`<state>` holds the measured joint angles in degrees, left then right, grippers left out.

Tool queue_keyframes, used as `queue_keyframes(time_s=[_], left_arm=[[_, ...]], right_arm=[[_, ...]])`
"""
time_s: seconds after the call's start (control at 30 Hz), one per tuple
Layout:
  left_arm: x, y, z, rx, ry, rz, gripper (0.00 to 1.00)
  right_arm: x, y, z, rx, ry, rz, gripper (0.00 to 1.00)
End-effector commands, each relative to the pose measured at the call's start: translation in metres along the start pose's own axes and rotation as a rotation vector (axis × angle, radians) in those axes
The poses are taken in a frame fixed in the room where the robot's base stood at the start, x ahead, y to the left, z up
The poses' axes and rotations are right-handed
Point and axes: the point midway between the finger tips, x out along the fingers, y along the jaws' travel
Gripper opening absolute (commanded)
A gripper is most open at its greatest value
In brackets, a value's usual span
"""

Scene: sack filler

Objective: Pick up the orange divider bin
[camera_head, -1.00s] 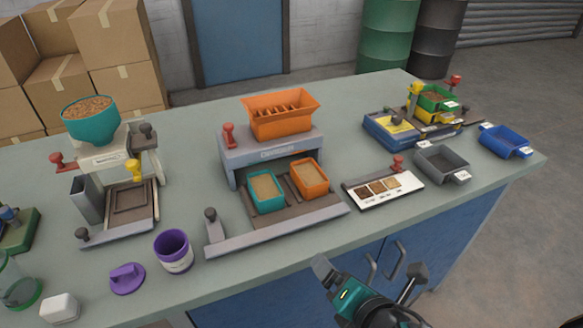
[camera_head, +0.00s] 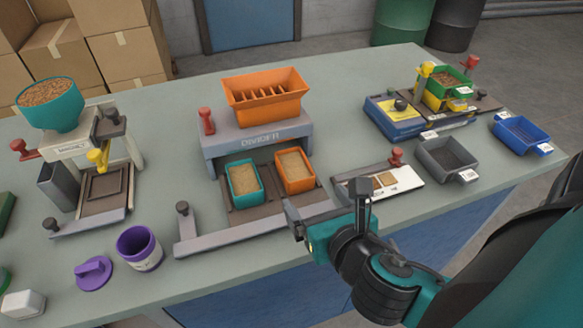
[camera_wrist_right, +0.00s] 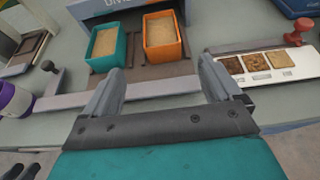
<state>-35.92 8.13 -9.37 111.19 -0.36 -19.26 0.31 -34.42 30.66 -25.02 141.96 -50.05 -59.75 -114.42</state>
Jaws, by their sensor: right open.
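The orange divider bin (camera_head: 298,187), filled with tan grain, stands under the divider (camera_head: 258,137) at the right. The teal bin (camera_head: 246,192), also filled with grain, stands to its left. My right gripper (camera_head: 328,204) is open and empty, at the bench's front edge, nearer than the orange bin and apart from it. In the right wrist view the orange bin (camera_wrist_right: 162,56) shows ahead, beyond the gap between the open fingers (camera_wrist_right: 160,88). My left gripper is not in view.
An orange hopper (camera_head: 265,108) sits on top of the divider. A grey rail (camera_head: 225,238) runs along its front. A white sample tray (camera_head: 402,179) with a red knob (camera_head: 396,156) lies to the right, and a purple cup (camera_head: 139,247) stands to the left.

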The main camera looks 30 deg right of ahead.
Motion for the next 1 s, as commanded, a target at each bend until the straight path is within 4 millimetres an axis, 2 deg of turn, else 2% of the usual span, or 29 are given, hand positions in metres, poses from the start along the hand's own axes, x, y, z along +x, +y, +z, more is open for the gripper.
queue_keyframes(time_s=[0.1,0.3,0.53,0.8,1.0], left_arm=[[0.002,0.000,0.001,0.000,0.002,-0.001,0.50],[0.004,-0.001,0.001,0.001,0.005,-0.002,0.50],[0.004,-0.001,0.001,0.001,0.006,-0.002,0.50],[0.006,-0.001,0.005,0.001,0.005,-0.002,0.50],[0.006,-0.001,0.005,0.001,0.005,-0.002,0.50]], right_arm=[[0.024,0.000,0.001,0.002,-0.006,-0.002,0.92],[0.056,0.000,0.001,0.004,-0.003,-0.001,0.92],[0.072,-0.001,0.003,0.004,-0.002,-0.001,0.92],[0.110,-0.004,0.006,0.005,0.000,0.000,0.92],[0.116,-0.004,0.007,0.004,0.001,0.002,0.92]])
